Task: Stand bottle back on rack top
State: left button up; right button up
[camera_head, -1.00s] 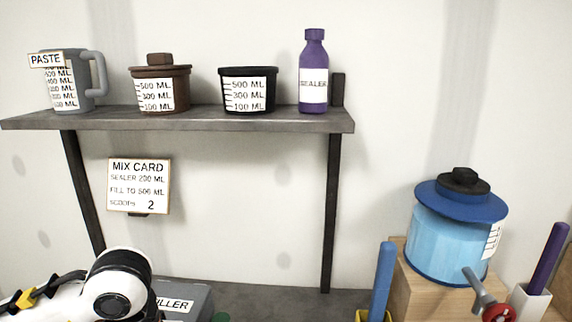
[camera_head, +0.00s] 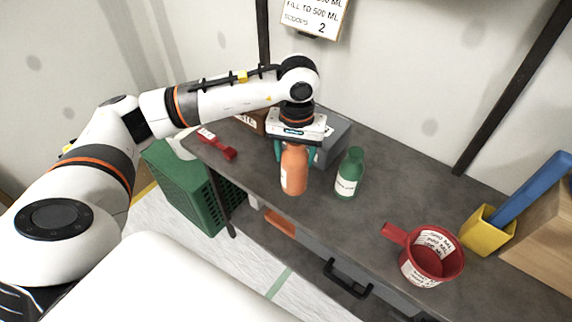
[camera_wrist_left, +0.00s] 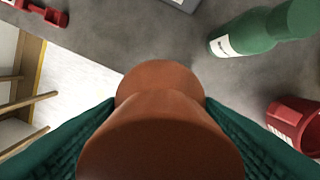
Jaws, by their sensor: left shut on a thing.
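My left gripper (camera_head: 295,152) is shut on an orange bottle (camera_head: 293,178) at the front edge of the grey bench. The bottle looks upright in the head view, with a white label partly showing; I cannot tell whether its base touches the bench. In the left wrist view the orange bottle (camera_wrist_left: 160,130) fills the space between the green fingers. A green bottle (camera_head: 349,173) with a white label stands on the bench just right of the held one; it also shows in the left wrist view (camera_wrist_left: 262,32). The rack top is out of view. My right gripper is not in view.
A red measuring cup (camera_head: 432,258) sits on the bench (camera_head: 385,190) to the right, near a yellow holder (camera_head: 487,232). A grey box (camera_head: 333,138) stands behind the gripper. A red tool (camera_head: 218,145) lies left. A mix card (camera_head: 316,14) hangs on the wall.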

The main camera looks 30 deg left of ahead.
pick_arm(q)
jog(key=w+a+r+n+p, duration=0.1)
jog(key=w+a+n, duration=0.3)
jog(key=w+a, duration=0.25)
notch_tip(320, 180, down, 10)
jog(key=a+p, duration=0.1)
jog(key=p, duration=0.1)
jog(key=shift+s+r+p, duration=0.2)
jog(key=shift+s+p, duration=0.15)
jog(key=shift+p, duration=0.05)
jog(key=shift+f, duration=0.1)
jog(key=o, duration=0.9)
jog(key=shift+f, duration=0.1)
jog(key=o, duration=0.5)
notch_tip(320, 180, up, 12)
jog(key=b, duration=0.3)
jog(key=shift+s+r+b, duration=0.1)
jog(key=shift+r+b, duration=0.15)
jog(key=shift+b, duration=0.1)
